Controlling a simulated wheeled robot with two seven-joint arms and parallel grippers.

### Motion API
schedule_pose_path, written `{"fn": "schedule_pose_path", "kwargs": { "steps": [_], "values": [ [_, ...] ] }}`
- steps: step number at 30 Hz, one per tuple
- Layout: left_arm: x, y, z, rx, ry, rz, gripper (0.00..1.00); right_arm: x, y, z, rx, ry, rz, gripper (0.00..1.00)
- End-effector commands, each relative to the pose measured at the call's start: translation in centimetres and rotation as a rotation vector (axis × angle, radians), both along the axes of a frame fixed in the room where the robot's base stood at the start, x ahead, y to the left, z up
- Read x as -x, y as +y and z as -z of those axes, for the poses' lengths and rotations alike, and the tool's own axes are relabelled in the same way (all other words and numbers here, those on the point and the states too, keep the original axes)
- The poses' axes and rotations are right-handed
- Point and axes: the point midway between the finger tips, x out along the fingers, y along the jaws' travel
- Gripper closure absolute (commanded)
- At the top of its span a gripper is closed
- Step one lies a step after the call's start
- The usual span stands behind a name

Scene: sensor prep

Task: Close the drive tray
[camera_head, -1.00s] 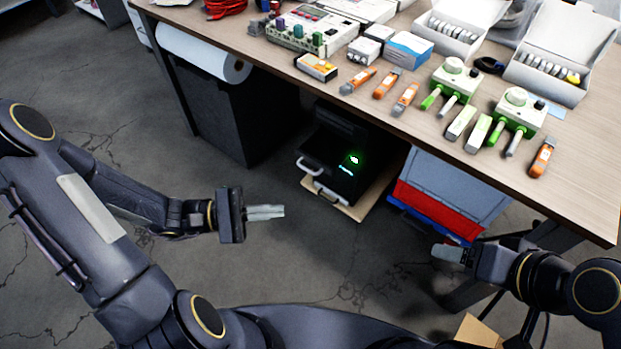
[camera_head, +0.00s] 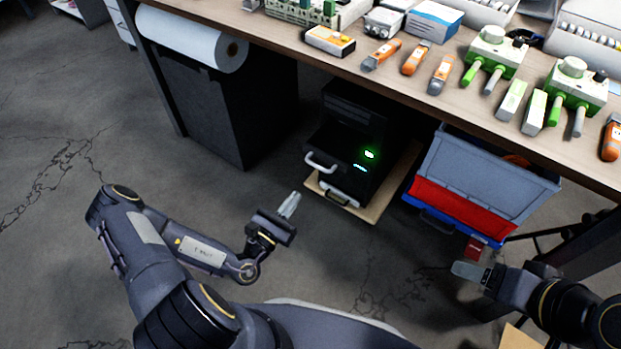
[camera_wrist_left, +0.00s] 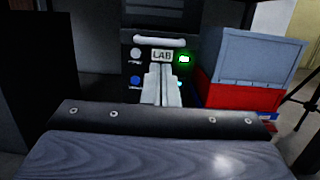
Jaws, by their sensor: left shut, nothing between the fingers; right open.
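A black drive unit (camera_head: 365,125) stands on a tan board under the table, with a green light and a small blue light. Its drive tray (camera_head: 328,143) appears to stick out at the front, with a pale handle (camera_head: 320,163) on its edge. In the left wrist view the handle (camera_wrist_left: 160,42) is above a LAB label (camera_wrist_left: 162,55). My left gripper (camera_head: 290,205) is shut and empty, in front of and below the tray, apart from it in the head view. Its fingers (camera_wrist_left: 162,85) cover part of the unit's front. My right gripper (camera_head: 470,271) is open, to the right.
A grey and red crate (camera_head: 480,180) stands right of the unit. A black bin (camera_head: 210,110) stands to its left, below a paper roll (camera_head: 190,38). The tabletop (camera_head: 400,88) overhangs the unit.

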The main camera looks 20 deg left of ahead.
Motion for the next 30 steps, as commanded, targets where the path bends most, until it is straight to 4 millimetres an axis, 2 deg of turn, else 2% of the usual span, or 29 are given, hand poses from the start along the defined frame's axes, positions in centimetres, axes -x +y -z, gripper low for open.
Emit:
{"fn": "schedule_pose_path", "kwargs": {
  "steps": [1,6,12,18,30],
  "values": [
    [-1.1,-0.4,0.0,-0.001,-0.006,0.003,1.00,0.0,0.0,0.7,0.000,0.000,0.000,0.28],
    [-4.4,-1.6,-0.6,-0.001,-0.005,0.003,1.00,0.0,0.0,1.7,0.000,0.000,0.000,0.28],
    [-7.0,-2.4,-1.1,-0.002,-0.004,0.004,1.00,0.0,0.0,2.8,0.000,0.000,0.000,0.28],
    [-7.9,-2.7,-1.5,-0.001,-0.002,0.003,1.00,0.0,0.0,3.1,0.000,0.000,0.000,0.28],
    [-8.2,-2.9,-1.8,-0.001,-0.001,0.004,1.00,0.0,0.0,2.4,0.000,0.000,0.000,0.28]
  ]
}}
